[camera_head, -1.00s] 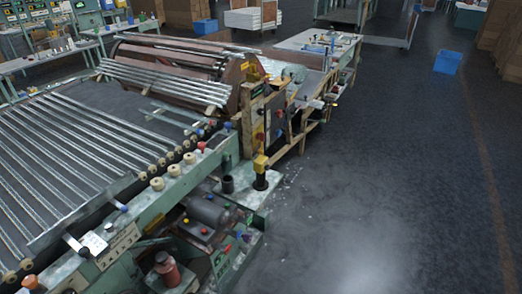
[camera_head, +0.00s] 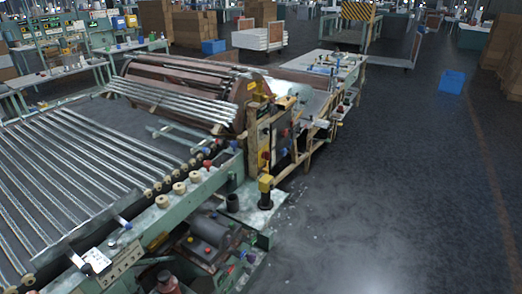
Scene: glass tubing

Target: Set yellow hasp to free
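The glass tubing machine stands left of centre, with a wooden control panel (camera_head: 279,138) at its near right end. Several yellow parts show there: a yellow cap (camera_head: 265,183) on a dark post, a small yellow piece (camera_head: 264,158) on the panel's left post, and yellow pieces near its top. They are too small for me to tell which is the yellow hasp or how it is set. Neither of my grippers is in view.
A roller bed with glass tubes (camera_head: 70,180) fills the left. A green machine frame (camera_head: 180,212) runs along its near side. Open dark floor (camera_head: 400,170) lies to the right. A blue bin (camera_head: 452,82) stands on it, and stacked cartons (camera_head: 500,50) are at the far right.

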